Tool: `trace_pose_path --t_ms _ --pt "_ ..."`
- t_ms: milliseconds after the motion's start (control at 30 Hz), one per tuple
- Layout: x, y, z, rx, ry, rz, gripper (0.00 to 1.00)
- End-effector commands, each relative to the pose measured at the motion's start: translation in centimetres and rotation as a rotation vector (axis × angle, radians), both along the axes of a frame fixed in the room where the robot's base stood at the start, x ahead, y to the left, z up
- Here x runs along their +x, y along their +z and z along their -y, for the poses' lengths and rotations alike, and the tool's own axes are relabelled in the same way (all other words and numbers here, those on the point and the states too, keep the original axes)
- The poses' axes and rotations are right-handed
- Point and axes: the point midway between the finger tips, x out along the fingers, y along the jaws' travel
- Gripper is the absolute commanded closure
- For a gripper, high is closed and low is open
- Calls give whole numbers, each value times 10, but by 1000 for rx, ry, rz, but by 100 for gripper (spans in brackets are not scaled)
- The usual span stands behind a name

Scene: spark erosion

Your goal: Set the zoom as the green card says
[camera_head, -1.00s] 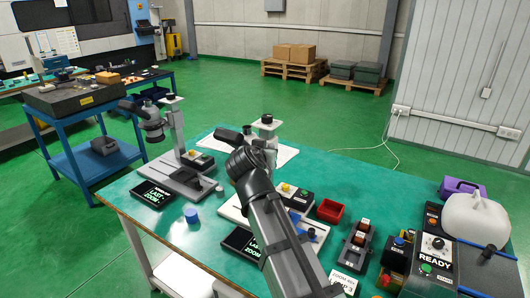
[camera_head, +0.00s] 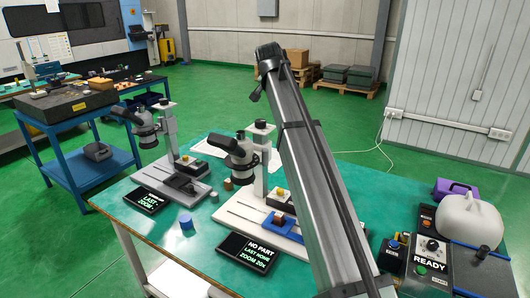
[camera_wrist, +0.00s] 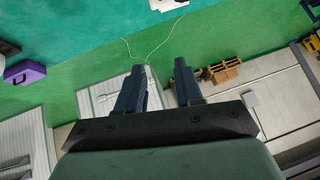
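Two microscopes stand on the green-topped bench in the head view. The nearer microscope (camera_head: 238,150) stands on a white base, with a blue part (camera_head: 280,222) on that base. A black display (camera_head: 248,253) before it reads "NO PART", "LAST NONE" and a zoom value that looks like 20x. The farther microscope (camera_head: 143,122) stands at the left, with its own display (camera_head: 145,199) before it. I cannot make out a green card. My gripper (camera_wrist: 160,68) is open and empty in the wrist view, its fingers apart. My raised arm hides part of the bench.
A blue cap (camera_head: 186,222) stands between the microscopes. At the right are a control box reading READY (camera_head: 431,258), a white jug (camera_head: 470,222) and a purple case (camera_head: 458,190). A blue cart (camera_head: 77,150) stands at the left. The bench's far left corner looks clear.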

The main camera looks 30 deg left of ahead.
Motion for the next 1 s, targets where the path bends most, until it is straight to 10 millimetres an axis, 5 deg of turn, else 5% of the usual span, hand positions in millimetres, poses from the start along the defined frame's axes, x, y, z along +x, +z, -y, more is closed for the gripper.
trace_pose_path --t_ms 167,500,767,1000 --pt "-21 -9 -24 -46 24 -297 64" --pt "-87 -24 -3 -179 63 -643 64" --pt "-94 -37 4 -209 59 -673 64" --pt "-94 -75 4 -209 58 -672 64"
